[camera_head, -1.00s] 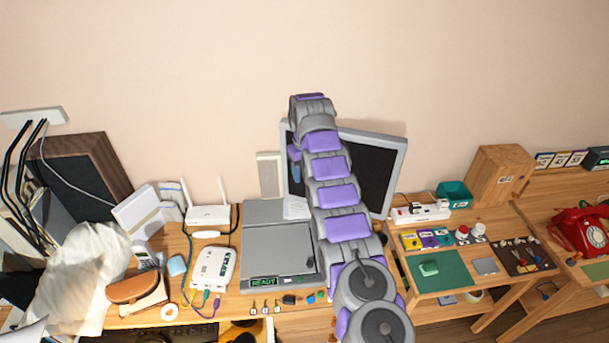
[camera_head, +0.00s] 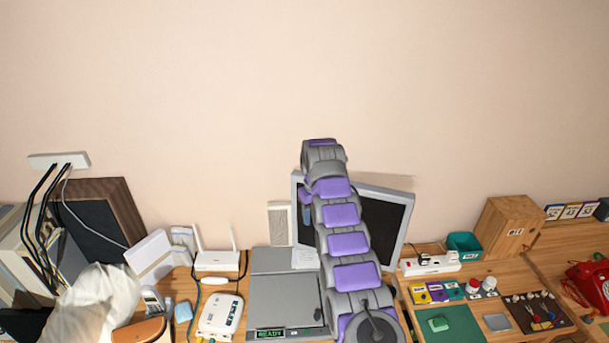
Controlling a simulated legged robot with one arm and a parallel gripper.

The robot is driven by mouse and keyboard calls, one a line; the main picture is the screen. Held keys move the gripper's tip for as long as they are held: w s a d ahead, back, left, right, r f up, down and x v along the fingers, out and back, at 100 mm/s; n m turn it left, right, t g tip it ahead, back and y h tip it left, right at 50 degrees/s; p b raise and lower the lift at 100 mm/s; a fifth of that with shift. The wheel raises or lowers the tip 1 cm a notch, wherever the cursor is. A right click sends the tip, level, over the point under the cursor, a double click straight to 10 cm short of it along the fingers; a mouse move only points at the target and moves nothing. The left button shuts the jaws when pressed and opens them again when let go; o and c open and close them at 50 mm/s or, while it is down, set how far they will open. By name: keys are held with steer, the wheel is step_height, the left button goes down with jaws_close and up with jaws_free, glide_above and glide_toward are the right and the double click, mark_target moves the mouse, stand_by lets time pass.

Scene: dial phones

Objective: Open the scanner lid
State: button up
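The scanner (camera_head: 285,300) is a grey, flat-topped box on the desk in the lower middle, with a green READY display on its front edge. Its flat grey top looks shut, with a pale paper at its back edge. My arm covers its right side. My arm rises over the desk, and its end bends down in front of a dark, grey-framed panel. Only a small part of my gripper (camera_head: 306,196) shows beside the arm, above the back of the scanner. Its fingertips are hidden, and I see no contact with the scanner.
The dark panel (camera_head: 389,222), like a monitor, stands behind the scanner. A white router (camera_head: 217,260) and a white box (camera_head: 221,315) are left of it. A power strip (camera_head: 430,263) and a green mat (camera_head: 460,325) lie to the right. The wall above is clear.

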steer(key=s+d+r+m+g+b, duration=0.15)
steer(key=s+r+b, duration=0.3)
steer(key=s, duration=0.75)
steer(key=s+d+r+m+t+b, duration=0.1)
steer(key=s+d+r+b, duration=0.15)
steer(key=s+r, duration=0.65)
steer(key=s+f+b, duration=0.2)
steer(key=s+f, duration=0.3)
steer(key=s, duration=0.7)
steer(key=s+f+m+g+b, duration=0.1)
steer(key=s+f, duration=0.4)
steer(key=s, duration=0.7)
steer(key=s+f+m+b, duration=0.1)
steer(key=s+f+b, duration=0.2)
steer(key=s, duration=1)
steer(key=shift+d+f+b, duration=0.3)
steer(key=shift+f+b, duration=0.05)
steer(key=shift+f, duration=0.6)
steer(key=shift+w, duration=0.15)
